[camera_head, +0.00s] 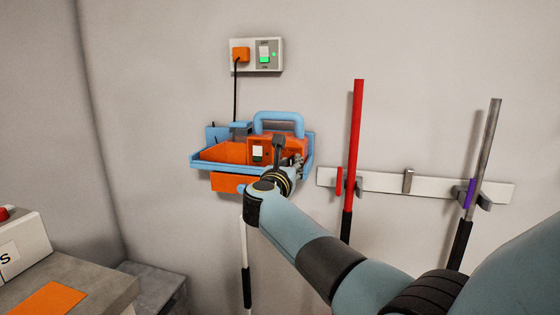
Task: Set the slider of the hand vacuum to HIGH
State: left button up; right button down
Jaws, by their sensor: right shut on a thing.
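The hand vacuum (261,146) is orange with a blue loop handle on top. It sits in a blue wall holder (199,164), and its front carries a small white-and-dark panel (257,154). My right gripper (283,156) is at the right part of the vacuum's front, shut on its slider. The fingers and wrist cover that spot, so the slider's position and any HIGH mark cannot be read. My left gripper is not in view.
Above, a wall socket (247,66) with an orange plug and a green-lit switch feeds a black cord down to the holder. Right of my arm, a white rail (395,184) holds a red pole (357,130) and a grey pole (487,140). A worktop (100,285) stands lower left.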

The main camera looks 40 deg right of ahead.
jog(key=shift+s+d, duration=0.2)
jog(key=shift+s, duration=0.05)
jog(key=c, duration=1.2)
grip_release()
jog(key=shift+a, duration=0.1)
jog(key=v, duration=1.2)
